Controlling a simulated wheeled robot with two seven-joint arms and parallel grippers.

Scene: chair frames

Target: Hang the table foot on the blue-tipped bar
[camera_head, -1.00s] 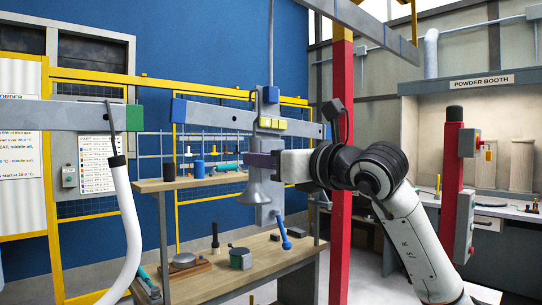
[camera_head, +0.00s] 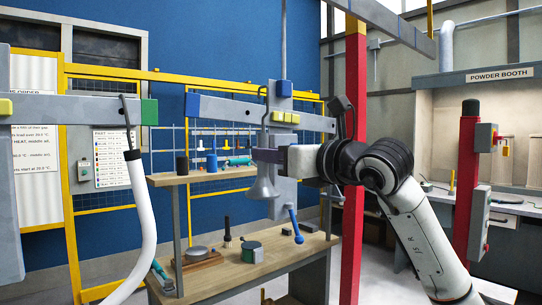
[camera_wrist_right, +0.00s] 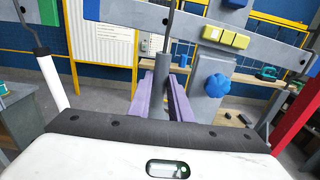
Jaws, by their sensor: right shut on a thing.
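The table foot (camera_head: 263,187) is a grey flared bell with a narrow stem, upright, wide end down. My right gripper (camera_head: 266,156) is shut on its stem, which shows between the purple fingers in the right wrist view (camera_wrist_right: 160,66). A thin dark hook rises above the stem (camera_wrist_right: 172,18). The blue-tipped bar (camera_head: 232,109) is a level grey beam with a blue left end; it also shows in the right wrist view (camera_wrist_right: 135,12). The foot is in front of the bar, right of the blue end. I cannot tell whether hook and bar touch. My left gripper is not in view.
A green-tipped bar (camera_head: 80,110) at left carries a hanging curved white tube (camera_head: 147,210). A grey plate (camera_head: 284,190) with a blue-ended lever (camera_head: 295,226) hangs behind the foot. A wooden workbench (camera_head: 225,283) is below. A red post (camera_head: 354,150) stands to the right.

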